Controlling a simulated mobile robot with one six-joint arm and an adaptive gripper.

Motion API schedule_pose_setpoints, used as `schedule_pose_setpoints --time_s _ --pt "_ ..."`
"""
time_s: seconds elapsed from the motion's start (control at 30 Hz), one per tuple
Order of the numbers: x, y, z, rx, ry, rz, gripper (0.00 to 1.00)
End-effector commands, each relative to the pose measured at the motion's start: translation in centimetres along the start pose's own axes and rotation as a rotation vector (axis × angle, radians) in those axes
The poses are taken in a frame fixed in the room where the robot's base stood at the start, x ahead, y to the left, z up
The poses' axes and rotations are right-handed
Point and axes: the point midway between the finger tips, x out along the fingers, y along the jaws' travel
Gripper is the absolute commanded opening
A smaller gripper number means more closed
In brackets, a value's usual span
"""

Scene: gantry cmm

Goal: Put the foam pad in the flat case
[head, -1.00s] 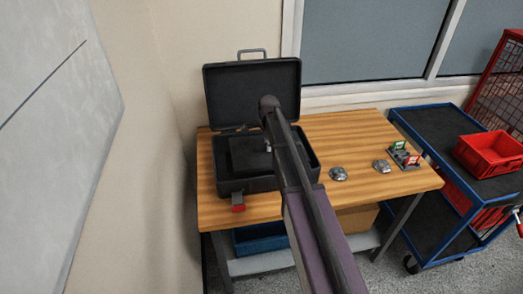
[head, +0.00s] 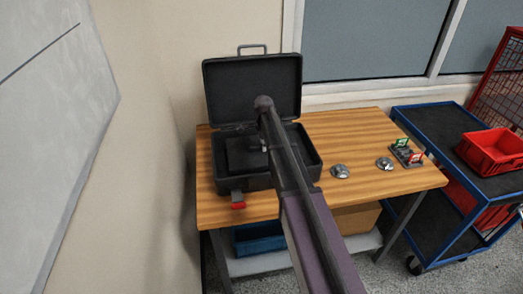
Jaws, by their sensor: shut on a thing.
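The flat case (head: 302,158) is a black case with its lid (head: 250,80) standing open, on the left half of a wooden table. The foam pad (head: 240,154) is a dark, flat square that shows within the outline of the case's lower half. My arm reaches over the right part of the case and hides some of it. My gripper (head: 264,147) is mostly hidden behind the arm, at the right edge of the pad, and is shut on it. I cannot tell whether the pad touches the case floor.
A red-ended piece (head: 238,200) sticks out at the case's front. Two metal domed parts (head: 340,171) and a small fixture with green and red pieces (head: 407,153) lie on the table's right. A blue cart (head: 440,130) with a red bin (head: 490,149) stands right. A wall is close left.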

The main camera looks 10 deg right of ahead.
Motion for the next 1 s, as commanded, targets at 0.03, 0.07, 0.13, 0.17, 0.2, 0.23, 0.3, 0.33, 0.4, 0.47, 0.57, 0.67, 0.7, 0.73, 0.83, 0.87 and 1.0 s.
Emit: schedule_pose_setpoints --time_s 0.03,0.07,0.13,0.17,0.2,0.23,0.3,0.33,0.4,0.47,0.57,0.67,0.7,0.73,0.83,0.87,1.0 --pt "0.37 0.0 -0.01 0.0 0.0 0.0 0.0" --pt "0.4 0.0 -0.02 0.0 0.0 0.0 0.0" --pt "0.41 0.0 -0.03 0.0 0.0 0.0 0.0" --pt "0.4 0.0 -0.03 0.0 0.0 0.0 0.0" --pt "0.37 0.0 -0.04 0.001 0.0 0.0 0.0" --pt "0.36 0.01 -0.04 0.001 0.0 0.0 0.0" --pt "0.34 0.02 -0.05 0.001 0.0 0.0 0.0" --pt "0.34 0.02 -0.05 0.001 0.0 0.0 0.0" --pt "0.35 0.02 -0.06 0.001 0.0 0.0 0.45" --pt "0.35 0.02 -0.06 0.001 0.0 0.0 0.62" --pt "0.35 0.02 -0.06 0.001 0.0 0.0 0.7" --pt "0.34 0.0 -0.06 0.001 0.0 0.0 0.7" --pt "0.34 0.0 -0.06 0.001 0.0 0.0 0.7" --pt "0.34 0.0 -0.06 0.001 0.0 0.0 0.7" --pt "0.33 0.0 -0.06 0.001 0.0 0.0 0.7" --pt "0.32 0.0 -0.06 0.001 0.0 0.0 0.7" --pt "0.12 0.0 -0.06 0.001 0.0 0.0 0.7"
